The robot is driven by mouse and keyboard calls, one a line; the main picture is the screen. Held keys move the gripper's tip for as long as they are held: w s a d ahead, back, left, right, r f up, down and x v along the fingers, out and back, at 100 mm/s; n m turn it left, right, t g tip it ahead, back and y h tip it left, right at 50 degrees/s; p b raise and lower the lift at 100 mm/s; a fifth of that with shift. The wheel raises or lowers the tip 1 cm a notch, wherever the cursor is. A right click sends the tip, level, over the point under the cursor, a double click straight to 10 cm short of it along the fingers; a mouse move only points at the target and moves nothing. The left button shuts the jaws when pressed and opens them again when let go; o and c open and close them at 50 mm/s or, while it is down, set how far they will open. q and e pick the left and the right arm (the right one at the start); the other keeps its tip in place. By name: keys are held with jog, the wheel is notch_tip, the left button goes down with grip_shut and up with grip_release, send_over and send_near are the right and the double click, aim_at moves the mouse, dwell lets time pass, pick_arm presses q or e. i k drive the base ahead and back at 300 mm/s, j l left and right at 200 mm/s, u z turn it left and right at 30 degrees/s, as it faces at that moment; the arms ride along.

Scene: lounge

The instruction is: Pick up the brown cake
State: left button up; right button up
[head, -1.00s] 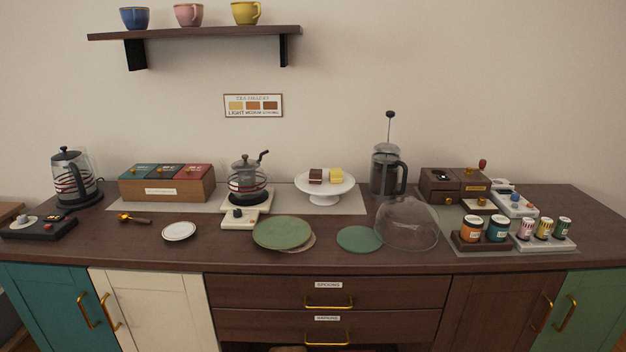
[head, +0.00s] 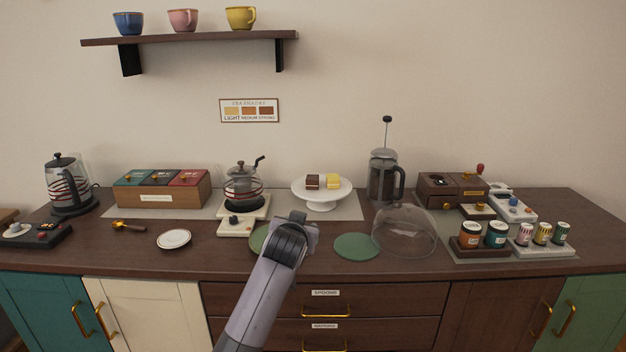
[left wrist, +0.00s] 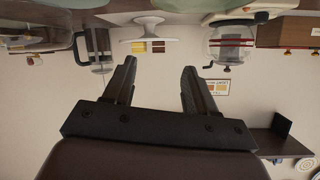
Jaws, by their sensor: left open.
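The brown cake (head: 312,182) is a small cube on the white cake stand (head: 322,203), just left of a yellow cake (head: 334,181). In the left wrist view, which is upside down, the brown cake (left wrist: 158,47) shows between the finger directions, with the stand (left wrist: 147,22) above it in the picture. My left gripper (head: 298,220) is above the front part of the counter, in front of the stand and apart from it. Its two fingers (left wrist: 159,70) are spread with nothing between them. My right gripper is in neither view.
A glass dome (head: 405,232) stands on the counter right of a green plate (head: 357,246). A French press (head: 384,178) is right of the stand, and a glass kettle (head: 242,185) is left of it. A shelf (head: 190,39) with cups hangs above. The space directly above the cakes is clear.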

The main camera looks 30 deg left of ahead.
aim_at(312, 181)
jog(key=i+j, duration=0.6)
jog(key=i, duration=0.25)
